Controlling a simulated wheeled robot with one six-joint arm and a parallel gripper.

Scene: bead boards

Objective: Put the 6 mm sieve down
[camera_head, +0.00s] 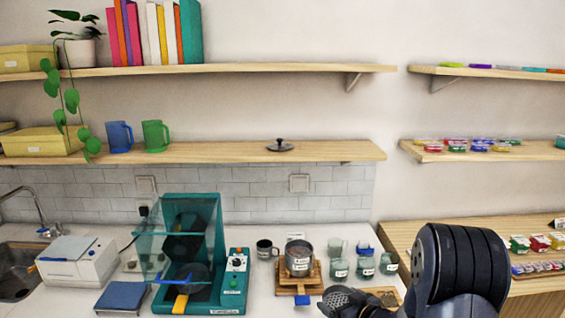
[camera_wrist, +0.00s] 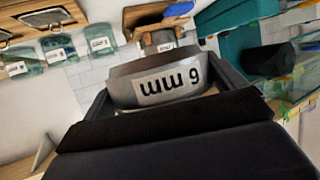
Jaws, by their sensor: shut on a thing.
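The 6 mm sieve (camera_wrist: 150,87) is a grey round ring with a white label, which reads upside down in the wrist view. My gripper (camera_wrist: 166,78) is shut on it, with one dark finger on each side. In the head view my dark arm (camera_head: 460,270) comes in at the lower right. A dark mesh-like shape at its tip is too unclear to name. The sieve's underside is hidden in the wrist view.
A grey labelled pot (camera_head: 299,260) stands on a wooden stand with a blue tab. Labelled glass jars (camera_head: 365,266) stand right of it. A teal machine (camera_head: 190,255) with a clear cover stands left, beside a dark mug (camera_head: 265,249). Bare white counter shows between them.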

